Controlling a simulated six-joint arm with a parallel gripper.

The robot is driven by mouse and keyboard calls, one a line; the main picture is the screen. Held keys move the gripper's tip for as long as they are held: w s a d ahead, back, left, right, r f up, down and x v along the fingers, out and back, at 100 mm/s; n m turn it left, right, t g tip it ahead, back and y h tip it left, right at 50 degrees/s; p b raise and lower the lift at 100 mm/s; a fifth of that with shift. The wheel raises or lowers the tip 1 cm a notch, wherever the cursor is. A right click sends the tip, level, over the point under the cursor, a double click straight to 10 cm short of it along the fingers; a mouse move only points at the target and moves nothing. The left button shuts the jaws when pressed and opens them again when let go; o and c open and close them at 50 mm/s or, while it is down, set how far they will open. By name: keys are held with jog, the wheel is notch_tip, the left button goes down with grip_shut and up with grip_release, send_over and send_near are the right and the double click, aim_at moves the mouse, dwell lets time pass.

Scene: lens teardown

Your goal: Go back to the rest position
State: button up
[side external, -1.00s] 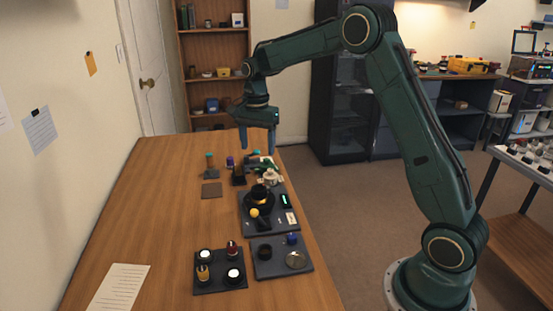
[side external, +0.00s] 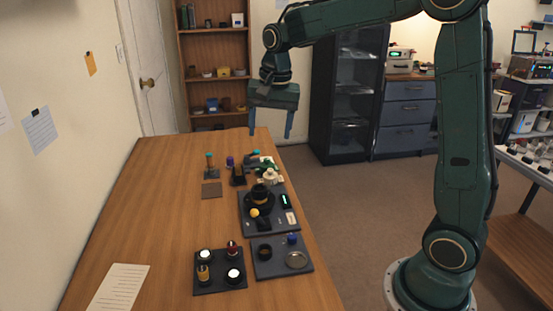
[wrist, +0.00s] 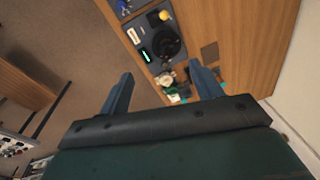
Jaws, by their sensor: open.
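My gripper (side external: 270,128) is open and empty, with its two fingers hanging down apart. In the side view it is raised above the far right edge of the wooden table (side external: 150,210). In the wrist view the fingers of my gripper (wrist: 162,88) are spread wide, and nothing is held between them. A dark tray with a black round part (side external: 261,196) lies on the table below and nearer the camera. The same black round part (wrist: 166,43) shows in the wrist view beyond the fingertips.
Several small tools and a brown square pad (side external: 211,190) are near the table's far end. A dark cabinet (side external: 340,140) stands behind.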

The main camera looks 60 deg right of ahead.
jog(key=s+a+n+t, duration=0.1)
jog(key=s+a+n, duration=0.1)
jog(key=s, duration=0.6)
jog(key=s+a+r+n+t, duration=0.1)
jog(key=s+a+n, duration=0.2)
jog(key=s+n, duration=0.2)
jog(key=s+a+n+t, duration=0.2)
jog(key=s+n, duration=0.2)
jog(key=s, duration=0.7)
jog(key=shift+a+r, duration=0.2)
jog(key=shift+r, duration=0.05)
